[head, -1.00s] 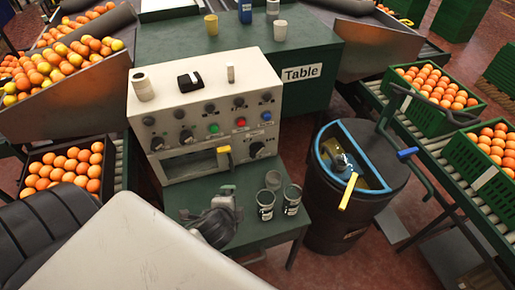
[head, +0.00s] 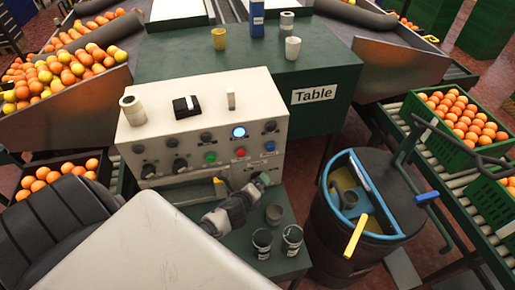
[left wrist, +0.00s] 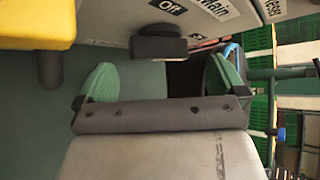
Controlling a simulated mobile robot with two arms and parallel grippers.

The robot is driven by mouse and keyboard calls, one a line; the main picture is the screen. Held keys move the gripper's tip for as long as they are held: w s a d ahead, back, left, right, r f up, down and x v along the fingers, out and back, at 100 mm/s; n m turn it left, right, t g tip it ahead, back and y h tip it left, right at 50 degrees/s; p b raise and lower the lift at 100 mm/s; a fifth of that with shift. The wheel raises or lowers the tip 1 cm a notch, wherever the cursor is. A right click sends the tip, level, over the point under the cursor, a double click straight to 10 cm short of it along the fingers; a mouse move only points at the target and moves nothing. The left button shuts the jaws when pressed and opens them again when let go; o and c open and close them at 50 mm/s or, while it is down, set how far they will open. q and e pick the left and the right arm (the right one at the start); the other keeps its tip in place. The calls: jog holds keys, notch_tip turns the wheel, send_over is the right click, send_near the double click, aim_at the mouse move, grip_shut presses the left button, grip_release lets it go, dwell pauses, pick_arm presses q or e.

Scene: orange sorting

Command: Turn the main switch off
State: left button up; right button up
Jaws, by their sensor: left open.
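The main switch, a black knob (left wrist: 160,46) under labels reading "Off" and "Main", shows in the left wrist view, just beyond and roughly between my fingertips. It sits on the front of the cream control panel (head: 262,92). My left gripper (left wrist: 163,82) has green fingers spread apart with nothing between them; I see no contact with the knob. In the head view my left gripper (head: 256,186) is low at the panel's right front, over the small green table, and largely hides the knob. My right gripper is not in view.
A yellow handle (head: 219,187) on the panel lies left of the gripper; its yellow part (left wrist: 40,22) fills the wrist view's upper left corner. Dark cups (head: 262,243) stand on the small table close below. A black bin (head: 335,235) stands to the right.

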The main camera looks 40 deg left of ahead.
pick_arm(q)
jog(key=x, duration=0.3)
jog(key=shift+w+a+f, duration=0.1)
jog(key=shift+w, duration=0.15)
jog(key=shift+c, duration=2.4)
jog(key=c, duration=0.4)
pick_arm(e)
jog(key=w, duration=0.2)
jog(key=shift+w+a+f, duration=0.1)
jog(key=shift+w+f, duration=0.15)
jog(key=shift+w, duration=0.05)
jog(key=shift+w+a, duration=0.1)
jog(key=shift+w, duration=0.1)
pick_arm(q)
jog(key=o, duration=0.9)
jog(key=shift+s, duration=0.1)
